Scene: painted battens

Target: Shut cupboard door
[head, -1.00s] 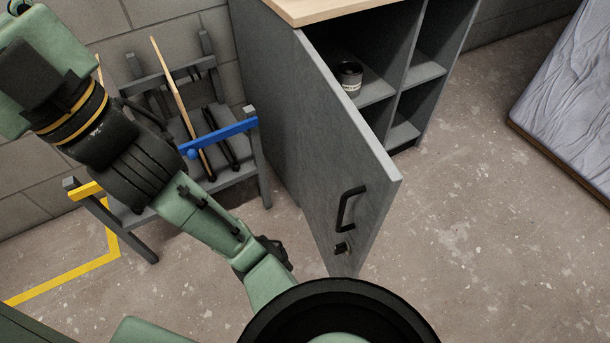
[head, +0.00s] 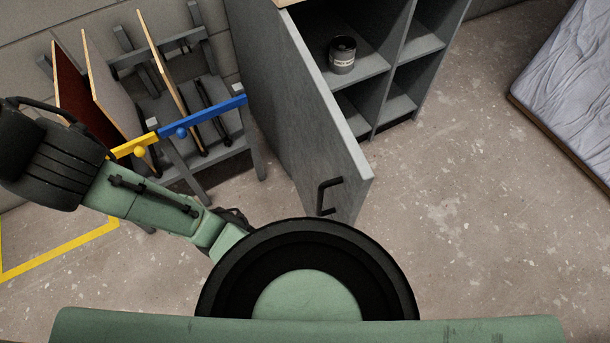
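The grey cupboard door (head: 303,125) stands wide open, swung out from the left side of the grey cupboard (head: 397,105). Its outer face is toward the left and its free edge points toward me. A black bar handle (head: 328,196) sits near that free edge. The door's lower corner is hidden behind my own black and green body part. My arm reaches across the left of the head view, left of the door, with a visible gap at the height of the handle. I cannot make out my gripper in this view.
A grey-labelled can (head: 342,55) stands on a cupboard shelf. Left of the door is a grey rack (head: 205,146) with upright boards and blue (head: 215,117) and yellow (head: 134,147) battens. A covered pallet (head: 570,95) is at right. The floor (head: 460,220) right of the door is clear.

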